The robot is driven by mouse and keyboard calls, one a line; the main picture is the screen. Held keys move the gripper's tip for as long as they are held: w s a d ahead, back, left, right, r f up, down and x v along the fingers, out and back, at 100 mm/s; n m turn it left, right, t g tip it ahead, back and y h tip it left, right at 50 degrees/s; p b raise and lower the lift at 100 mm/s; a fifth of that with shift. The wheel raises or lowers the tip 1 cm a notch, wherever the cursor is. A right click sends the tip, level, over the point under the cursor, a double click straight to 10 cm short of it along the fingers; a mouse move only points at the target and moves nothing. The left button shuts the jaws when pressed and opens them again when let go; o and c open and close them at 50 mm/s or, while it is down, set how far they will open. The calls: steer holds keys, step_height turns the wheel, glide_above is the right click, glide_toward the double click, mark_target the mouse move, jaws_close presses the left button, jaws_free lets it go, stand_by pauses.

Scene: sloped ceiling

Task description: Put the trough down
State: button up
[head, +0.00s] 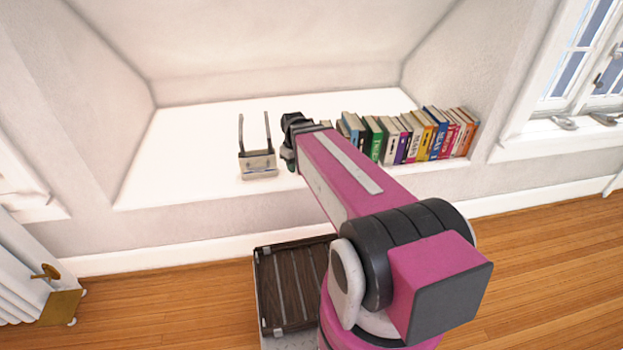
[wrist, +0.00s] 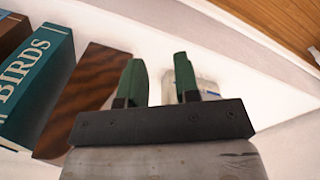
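A small pale grey, metallic box-like piece (head: 258,166) with two thin dark bars running up behind it is at the front of the white ledge. It is the only thing in view that could be the trough. My gripper (head: 287,160) is just right of it in the head view, low over the ledge and partly hidden by my arm. In the wrist view, my gripper (wrist: 158,85) has its two green fingers apart, with white ledge showing between them. A pale grey piece (wrist: 208,87), likely the same thing, shows behind the right finger; contact is unclear.
A row of coloured books (head: 415,135) stands right of my gripper. In the wrist view, a teal book marked BIRDS (wrist: 40,85) and a brown wood-grained piece (wrist: 95,85) are left of the fingers. The ledge (head: 190,150) is bare at left. Its front edge drops to the wooden floor.

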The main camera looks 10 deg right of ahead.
steer(key=s+d+f+m, duration=0.2)
steer(key=s+d+m, duration=0.3)
steer(key=s+m, duration=0.1)
steer(key=shift+s+d+f, duration=0.2)
steer(key=shift+s+f, duration=0.1)
steer(key=shift+s, duration=0.15)
steer(key=shift+a, duration=0.1)
